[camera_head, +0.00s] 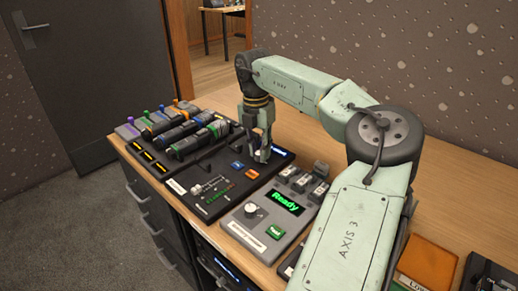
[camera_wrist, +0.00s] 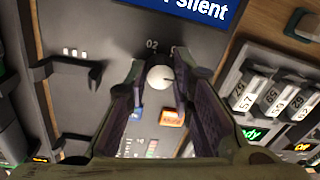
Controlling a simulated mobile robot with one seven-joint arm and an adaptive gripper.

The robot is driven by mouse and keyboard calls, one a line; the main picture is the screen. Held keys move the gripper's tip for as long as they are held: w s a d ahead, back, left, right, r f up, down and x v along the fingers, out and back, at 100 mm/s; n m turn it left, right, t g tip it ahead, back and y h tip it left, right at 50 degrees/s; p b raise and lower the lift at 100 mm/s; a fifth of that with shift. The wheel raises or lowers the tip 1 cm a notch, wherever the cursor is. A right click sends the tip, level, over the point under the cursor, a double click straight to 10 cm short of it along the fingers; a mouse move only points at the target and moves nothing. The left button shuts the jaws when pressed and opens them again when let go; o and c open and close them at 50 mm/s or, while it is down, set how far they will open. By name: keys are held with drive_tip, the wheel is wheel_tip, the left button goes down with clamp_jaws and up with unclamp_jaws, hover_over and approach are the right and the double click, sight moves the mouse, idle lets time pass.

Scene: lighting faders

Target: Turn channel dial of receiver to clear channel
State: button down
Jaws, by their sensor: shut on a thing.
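The receiver is a black panel (camera_head: 215,205) on the desk, with a blue button (camera_head: 237,164), an orange button (camera_head: 251,174) and a level strip. Its round white dial (camera_wrist: 159,78) has a dark pointer mark and shows in the wrist view, with "02" printed beside it. A blue display (camera_wrist: 200,8) there reads "Silent", partly cut off. My gripper (camera_head: 262,153) reaches down onto the receiver's back part. In the wrist view its two fingers (camera_wrist: 157,84) are shut on the white dial from either side. In the head view the gripper hides the dial.
A grey unit (camera_head: 235,225) with a green "Ready" screen (camera_head: 285,203) and a white knob (camera_head: 250,209) stands right of the receiver. Several dark handheld microphones (camera_head: 170,133) lie at its left. An orange box (camera_head: 428,262) sits at right. The desk behind is clear.

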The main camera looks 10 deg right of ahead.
drive_tip(key=c, duration=1.4)
unclamp_jaws()
drive_tip(key=shift+r, duration=0.1)
wheel_tip(320, 180, up, 12)
drive_tip(key=shift+w+a, duration=0.2)
drive_tip(key=shift+a, duration=0.1)
